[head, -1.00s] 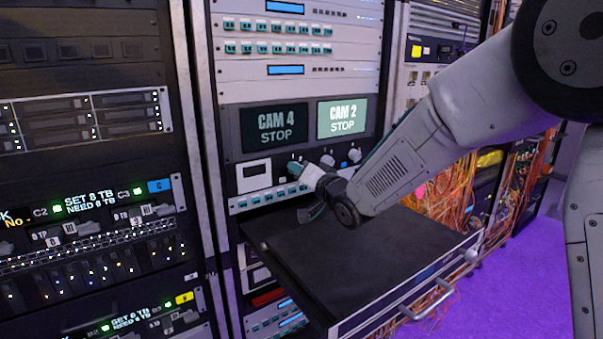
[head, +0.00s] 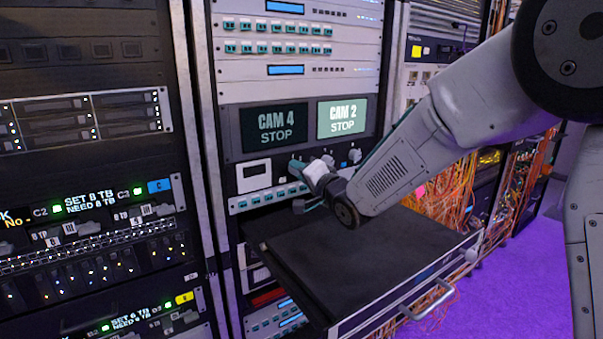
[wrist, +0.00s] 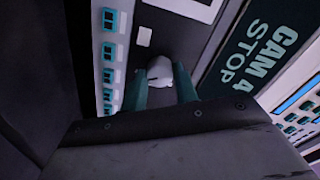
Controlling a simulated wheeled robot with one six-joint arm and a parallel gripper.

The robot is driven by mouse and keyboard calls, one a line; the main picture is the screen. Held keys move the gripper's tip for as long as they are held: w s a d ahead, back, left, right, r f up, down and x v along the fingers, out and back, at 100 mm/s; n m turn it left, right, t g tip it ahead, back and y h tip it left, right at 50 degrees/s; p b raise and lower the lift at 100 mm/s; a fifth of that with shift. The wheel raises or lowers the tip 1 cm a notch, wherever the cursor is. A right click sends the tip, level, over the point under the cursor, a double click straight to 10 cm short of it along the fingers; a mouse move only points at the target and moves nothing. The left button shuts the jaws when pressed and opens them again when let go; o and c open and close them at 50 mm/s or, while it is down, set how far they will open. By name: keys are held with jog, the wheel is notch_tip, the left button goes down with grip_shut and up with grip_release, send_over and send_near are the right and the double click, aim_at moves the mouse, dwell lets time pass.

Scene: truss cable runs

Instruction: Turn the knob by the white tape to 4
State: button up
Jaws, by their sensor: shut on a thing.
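A pale grey knob (wrist: 162,72) sits between the two teal fingers of my gripper (wrist: 160,88) in the wrist view. The fingers press on it from both sides. A small white patch (wrist: 144,37), perhaps the white tape, is on the dark panel just above the knob. In the head view my gripper (head: 298,187) is at the panel below the CAM 4 screen (head: 275,128), and it hides the held knob. The knob's pointer and scale numbers are not readable.
Two more knobs (head: 328,160) (head: 354,156) stand right of my gripper, below the CAM 2 screen (head: 342,118). A row of teal buttons (head: 262,199) runs below. A black pulled-out drawer (head: 390,255) juts out under my arm.

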jog(key=o, duration=1)
jog(key=shift+c, duration=0.2)
jog(key=v, duration=0.7)
jog(key=shift+s+d, duration=0.25)
jog(key=shift+d, duration=0.05)
